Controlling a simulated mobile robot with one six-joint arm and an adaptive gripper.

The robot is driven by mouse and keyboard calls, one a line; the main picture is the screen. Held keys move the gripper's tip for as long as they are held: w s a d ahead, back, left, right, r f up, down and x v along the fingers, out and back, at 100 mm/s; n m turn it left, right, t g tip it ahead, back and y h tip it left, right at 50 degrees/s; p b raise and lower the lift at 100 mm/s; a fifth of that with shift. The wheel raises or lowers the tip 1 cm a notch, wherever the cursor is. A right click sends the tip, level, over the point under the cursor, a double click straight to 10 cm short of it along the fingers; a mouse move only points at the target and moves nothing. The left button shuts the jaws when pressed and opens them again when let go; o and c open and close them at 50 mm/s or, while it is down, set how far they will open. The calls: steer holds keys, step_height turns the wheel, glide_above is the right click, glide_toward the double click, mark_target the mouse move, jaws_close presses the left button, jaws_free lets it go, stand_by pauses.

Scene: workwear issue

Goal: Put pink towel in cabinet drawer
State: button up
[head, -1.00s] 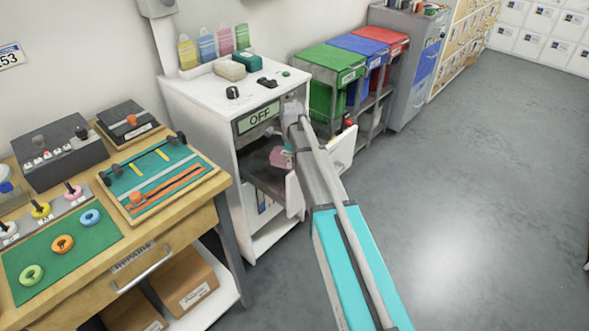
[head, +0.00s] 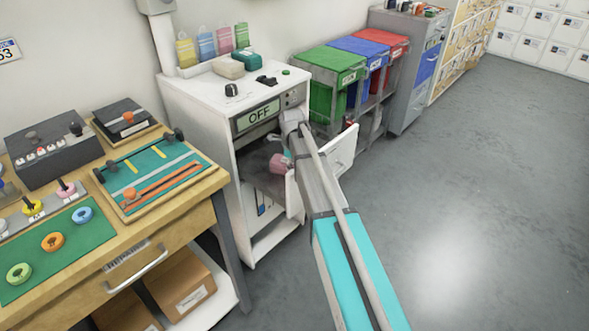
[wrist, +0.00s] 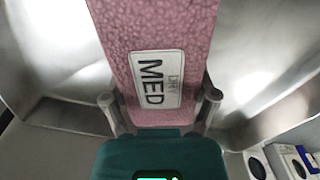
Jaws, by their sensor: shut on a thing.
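The pink towel (head: 278,162) is at the open lower compartment of the white cabinet (head: 190,95) with the OFF display. In the wrist view the towel (wrist: 150,28) is a textured pink bundle with a white label reading "DRY MED". My gripper (wrist: 160,97) has a finger on each side of the towel's near end and is shut on it. In the head view my arm hides most of the gripper and part of the opening.
The white cabinet's door (head: 342,150) stands open beside my arm. Green (head: 332,60), blue and red bins stand behind it. A wooden workbench (head: 205,190) is at the left. Grey metal walls (wrist: 50,60) surround the towel. The floor at right is clear.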

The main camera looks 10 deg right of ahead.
steer(key=shift+f, duration=0.1)
steer(key=o, duration=1.1)
steer(key=shift+o, duration=0.2)
step_height(320, 180, up, 12)
steer(key=p, duration=1.2)
stand_by(0.4)
